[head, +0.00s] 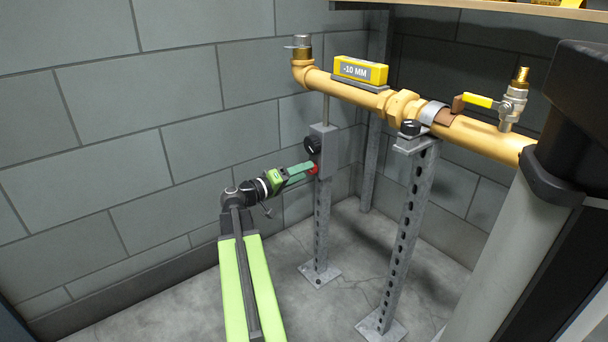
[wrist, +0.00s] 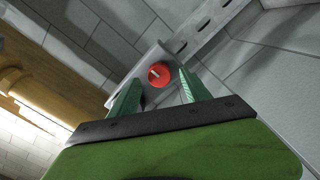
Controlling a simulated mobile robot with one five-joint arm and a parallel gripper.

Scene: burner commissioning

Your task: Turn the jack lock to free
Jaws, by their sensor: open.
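The jack lock, a round red knob (head: 314,170) with a pale mark across its face, sits on the grey jack block (head: 325,145) on the left pipe stand. It also shows in the wrist view as a red disc (wrist: 153,77). My gripper (head: 306,171) reaches it from the left. In the wrist view the green fingers of my gripper (wrist: 160,78) stand open, one on each side of the red knob. I cannot tell whether either finger touches it. In the head view the fingers partly hide the knob.
A black knob (head: 312,145) sits just above the lock on the same block. A yellow display (head: 361,70) reading -10 MM rests on the gas pipe (head: 472,131). A second stand (head: 410,215) is to the right. The block wall (head: 120,130) lies behind.

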